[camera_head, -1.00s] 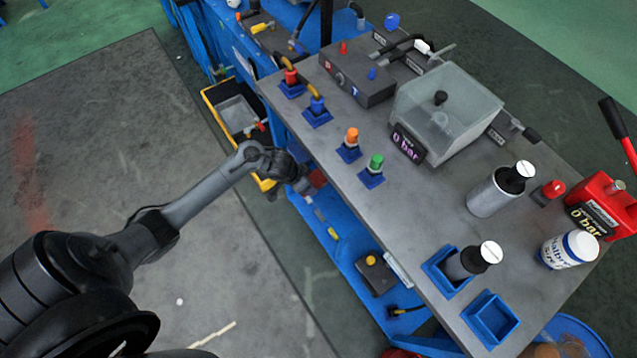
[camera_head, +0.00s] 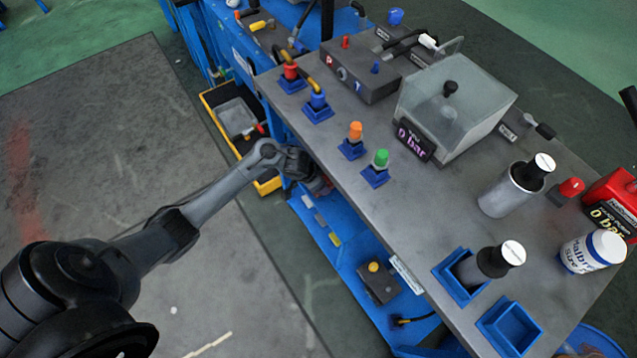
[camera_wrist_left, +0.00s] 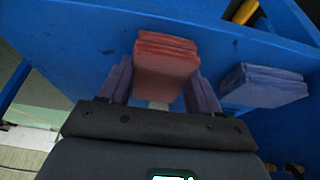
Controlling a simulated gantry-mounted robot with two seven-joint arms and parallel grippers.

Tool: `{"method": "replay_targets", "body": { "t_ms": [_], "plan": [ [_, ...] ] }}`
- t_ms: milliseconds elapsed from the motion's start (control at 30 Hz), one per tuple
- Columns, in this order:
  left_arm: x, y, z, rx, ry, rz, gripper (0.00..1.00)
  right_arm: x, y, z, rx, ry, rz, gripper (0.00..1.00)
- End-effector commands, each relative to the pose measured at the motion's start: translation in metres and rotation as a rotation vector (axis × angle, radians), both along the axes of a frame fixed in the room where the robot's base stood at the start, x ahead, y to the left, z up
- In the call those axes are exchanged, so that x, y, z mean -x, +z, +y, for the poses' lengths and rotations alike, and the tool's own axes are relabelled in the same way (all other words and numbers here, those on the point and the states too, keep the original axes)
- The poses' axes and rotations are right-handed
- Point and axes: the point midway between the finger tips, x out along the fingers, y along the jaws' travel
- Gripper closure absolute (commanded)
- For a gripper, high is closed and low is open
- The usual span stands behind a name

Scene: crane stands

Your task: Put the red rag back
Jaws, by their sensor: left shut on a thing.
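The red rag (camera_wrist_left: 165,65) is a folded stack in the left wrist view. It sits between the two fingers of my left gripper (camera_wrist_left: 161,86), which is shut on it. Behind it is the blue shelf (camera_wrist_left: 75,40) under the bench top. I cannot tell whether the rag touches the shelf. In the head view my left gripper (camera_head: 314,179) is at the bench's left edge, low beside the shelf, and the rag is mostly hidden there. A folded blue rag stack (camera_wrist_left: 262,86) lies to the right of the red one. My right gripper is not in view.
The grey bench top (camera_head: 400,215) overhangs close to my left gripper. A yellow-rimmed bin (camera_head: 268,186) stands left of it on the floor. A dark box with a yellow button (camera_head: 374,267) is on the lower shelf. The grey floor mat at left is clear.

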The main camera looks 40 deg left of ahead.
Motion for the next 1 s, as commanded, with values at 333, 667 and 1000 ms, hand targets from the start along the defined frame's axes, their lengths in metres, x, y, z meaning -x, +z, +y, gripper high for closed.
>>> {"method": "replay_targets", "body": {
  "t_ms": [333, 667, 1000],
  "plan": [
    [0.000, -0.002, 0.000, 0.000, 0.000, 0.000, 0.23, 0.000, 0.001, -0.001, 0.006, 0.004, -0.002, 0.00],
    [0.000, -0.002, 0.000, 0.000, 0.000, 0.000, 0.11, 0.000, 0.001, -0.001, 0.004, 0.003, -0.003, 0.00],
    [0.009, 0.027, 0.003, -0.001, -0.001, 0.000, 0.11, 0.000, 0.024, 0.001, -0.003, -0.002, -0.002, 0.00]
  ]
}}
